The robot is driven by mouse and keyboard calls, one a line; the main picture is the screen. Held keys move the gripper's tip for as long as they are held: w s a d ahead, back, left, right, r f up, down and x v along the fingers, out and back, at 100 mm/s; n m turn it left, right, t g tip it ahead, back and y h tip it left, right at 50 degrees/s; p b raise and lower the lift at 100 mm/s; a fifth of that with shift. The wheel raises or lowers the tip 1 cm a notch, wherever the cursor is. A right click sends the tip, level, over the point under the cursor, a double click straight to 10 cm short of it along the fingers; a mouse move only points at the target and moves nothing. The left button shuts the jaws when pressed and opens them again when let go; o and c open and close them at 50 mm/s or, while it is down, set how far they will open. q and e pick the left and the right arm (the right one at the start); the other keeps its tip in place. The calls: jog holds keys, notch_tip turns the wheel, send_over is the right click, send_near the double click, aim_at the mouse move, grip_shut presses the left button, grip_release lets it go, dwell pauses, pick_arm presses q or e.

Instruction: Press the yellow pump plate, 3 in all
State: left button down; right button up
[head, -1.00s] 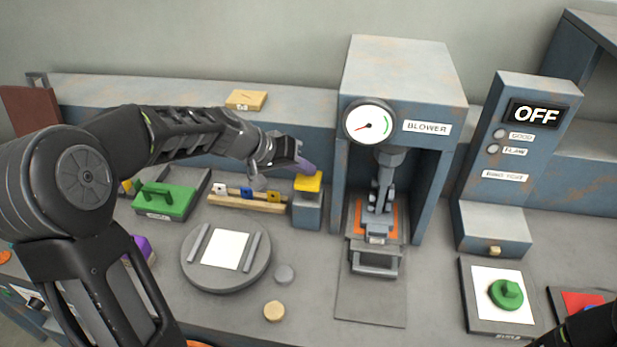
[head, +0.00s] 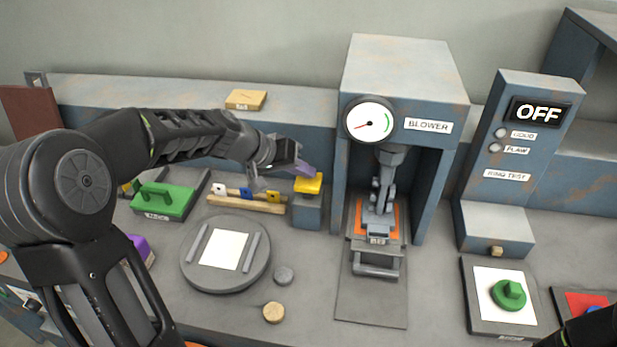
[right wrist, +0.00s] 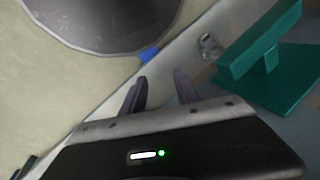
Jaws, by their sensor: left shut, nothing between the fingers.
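The yellow pump plate (head: 308,184) sits on top of a grey-blue block (head: 306,212) left of the blower. My left gripper (head: 306,169) is shut and empty, its purple fingertips just above and behind the plate's left back edge. Whether they touch the plate I cannot tell. My right gripper (right wrist: 160,92) shows in the right wrist view with its two fingers apart and nothing between them.
The blower (head: 400,80) stands just right of the pump, its gauge needle at lower left. A rack with coloured tags (head: 246,203) is left of the pump. A round turntable (head: 190,268) is in front. The test panel reads OFF (head: 538,113).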

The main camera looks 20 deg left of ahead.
aim_at(304, 181)
pick_arm(q)
jog(key=shift+f+b, duration=1.15)
jog(key=shift+b, duration=0.05)
dwell(0.8)
jog(key=shift+r, duration=0.15)
jog(key=shift+r+p, duration=1.25)
jog(key=shift+r, duration=0.75)
jog(key=shift+r+p, duration=1.65)
jog(key=shift+r, duration=0.85)
